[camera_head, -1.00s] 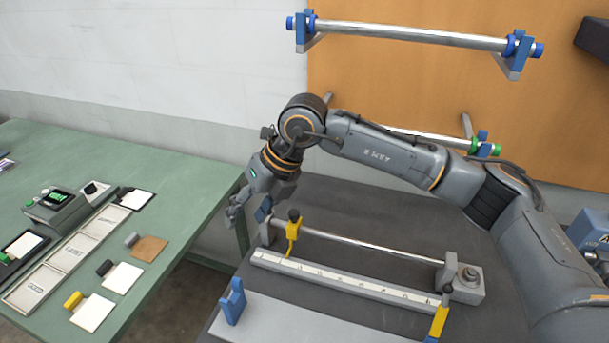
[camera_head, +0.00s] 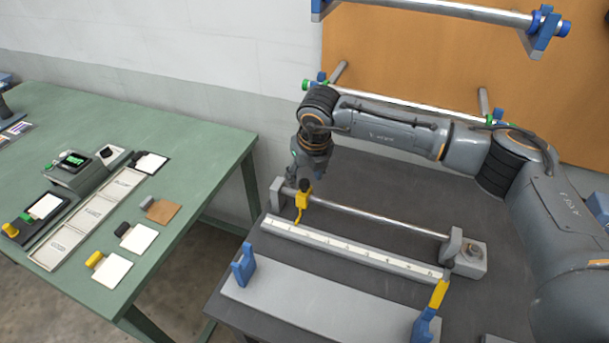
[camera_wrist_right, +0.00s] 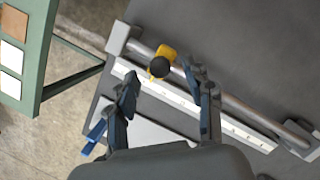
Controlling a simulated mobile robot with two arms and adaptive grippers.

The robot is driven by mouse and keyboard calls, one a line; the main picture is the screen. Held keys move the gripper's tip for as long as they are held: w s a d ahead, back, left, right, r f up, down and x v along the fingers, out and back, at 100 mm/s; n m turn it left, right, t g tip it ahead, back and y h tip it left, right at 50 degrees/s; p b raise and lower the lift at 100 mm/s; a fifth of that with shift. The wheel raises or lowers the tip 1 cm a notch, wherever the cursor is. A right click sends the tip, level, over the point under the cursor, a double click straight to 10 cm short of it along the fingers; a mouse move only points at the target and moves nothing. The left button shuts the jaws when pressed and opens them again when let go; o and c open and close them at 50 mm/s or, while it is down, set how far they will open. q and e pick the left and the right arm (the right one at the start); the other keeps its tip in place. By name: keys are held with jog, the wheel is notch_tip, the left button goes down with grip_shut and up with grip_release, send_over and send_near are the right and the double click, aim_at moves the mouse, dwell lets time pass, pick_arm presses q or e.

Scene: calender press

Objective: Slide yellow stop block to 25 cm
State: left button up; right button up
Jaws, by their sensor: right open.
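The yellow stop block (camera_head: 302,201), with a black knob on top, sits on the steel rod (camera_head: 375,216) near its left end, above the white ruler (camera_head: 350,252). A pointer reaches from the block to the ruler; the scale figures are too small to read. In the right wrist view, the stop block (camera_wrist_right: 166,53) shows just beyond the open fingertips. My right gripper (camera_wrist_right: 160,82) is open and empty, with the block and knob ahead of the gap between its fingers. In the head view, my right gripper (camera_head: 314,176) is above and behind the block. My left gripper is not in view.
A grey plate (camera_head: 320,305) with blue brackets lies in front. A green table (camera_head: 190,125) with cards and a tray stands left, across a gap. The rod right of the block is clear.

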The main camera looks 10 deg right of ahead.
aim_at(304, 181)
jog(key=shift+p+x, duration=0.35)
jog(key=shift+x, duration=1.45)
grip_shut()
jog(key=shift+s+d+f+p, duration=0.1)
jog(key=shift+s+d, duration=0.5)
jog(key=shift+d, duration=0.25)
jog(key=shift+s+d+p, duration=0.1)
jog(key=shift+s+d, duration=0.55)
jog(key=shift+d, duration=0.25)
jog(key=shift+s+d+p, duration=0.1)
jog(key=shift+s+d, duration=0.5)
jog(key=shift+d, duration=0.25)
jog(key=shift+s+d+f, duration=0.1)
jog(key=shift+s+d, duration=0.75)
jog(key=shift+d, duration=0.35)
jog(key=shift+s+d, duration=0.85)
jog(key=shift+d, duration=0.35)
jog(key=shift+s+d+b, duration=0.25)
jog(key=shift+s+d, duration=0.4)
jog(key=shift+d, duration=0.25)
jog(key=shift+s+d+b, duration=0.3)
jog(key=shift+s+d, duration=0.35)
jog(key=shift+d, duration=0.3)
jog(key=shift+s+d+b, duration=0.25)
jog(key=shift+s+d, duration=0.35)
jog(key=shift+d, duration=0.3)
